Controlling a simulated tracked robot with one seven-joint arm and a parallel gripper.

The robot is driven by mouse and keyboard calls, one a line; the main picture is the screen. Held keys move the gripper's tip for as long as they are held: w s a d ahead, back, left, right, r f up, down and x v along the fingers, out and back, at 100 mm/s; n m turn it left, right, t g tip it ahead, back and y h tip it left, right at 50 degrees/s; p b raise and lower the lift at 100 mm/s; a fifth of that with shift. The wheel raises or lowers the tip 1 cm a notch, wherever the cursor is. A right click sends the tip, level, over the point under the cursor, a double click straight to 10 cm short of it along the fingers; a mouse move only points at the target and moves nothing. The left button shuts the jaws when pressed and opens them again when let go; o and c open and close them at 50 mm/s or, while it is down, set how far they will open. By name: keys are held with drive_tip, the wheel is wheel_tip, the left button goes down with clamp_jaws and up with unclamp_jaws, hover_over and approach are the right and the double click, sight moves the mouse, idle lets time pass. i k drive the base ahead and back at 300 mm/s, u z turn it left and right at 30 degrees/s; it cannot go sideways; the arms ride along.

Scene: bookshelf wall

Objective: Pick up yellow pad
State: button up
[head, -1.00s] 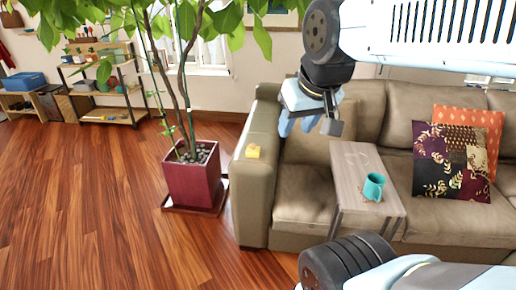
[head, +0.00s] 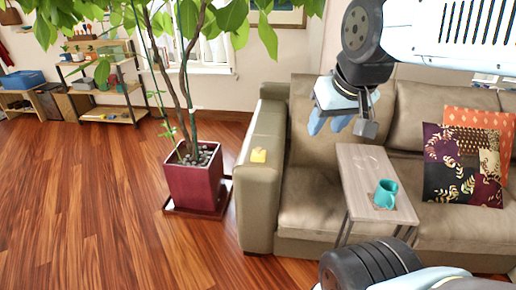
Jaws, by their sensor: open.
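The yellow pad (head: 258,156) is a small yellow block lying on top of the left armrest of the sofa, toward its front. My gripper (head: 338,125) hangs in the air to the right of the pad and higher in the picture, in front of the sofa back. The pad is in full view and not touched by the gripper.
The brown leather sofa (head: 310,205) holds patterned cushions (head: 462,165) at right. A small side table (head: 355,170) bears a teal mug (head: 385,194). A potted plant (head: 195,180) stands left of the armrest. Wooden floor at left is open.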

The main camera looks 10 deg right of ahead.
sight(258, 155)
drive_tip(key=i, duration=0.85)
drive_tip(key=u, duration=0.05)
